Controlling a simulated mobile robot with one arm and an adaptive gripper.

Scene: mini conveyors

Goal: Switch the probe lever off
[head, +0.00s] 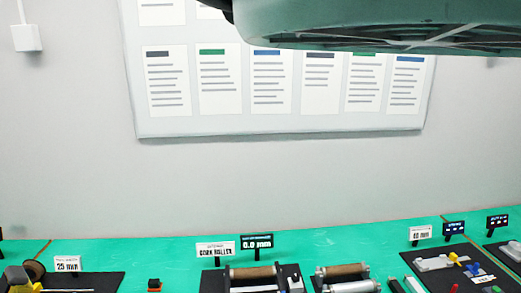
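No part in the head view can be clearly told as the probe lever. In the middle, a brown roller (252,272) is mounted on a dark base (213,281) near "CORK ROLLER" (216,248) and "0.0 mm" (257,242) signs. The picture's lower edge cuts off these devices. My gripper is not in view.
A second brown roller (342,270) stands to the right. A dark plate with a yellow part (17,277) and a "25 mm" sign (67,264) is at the left.

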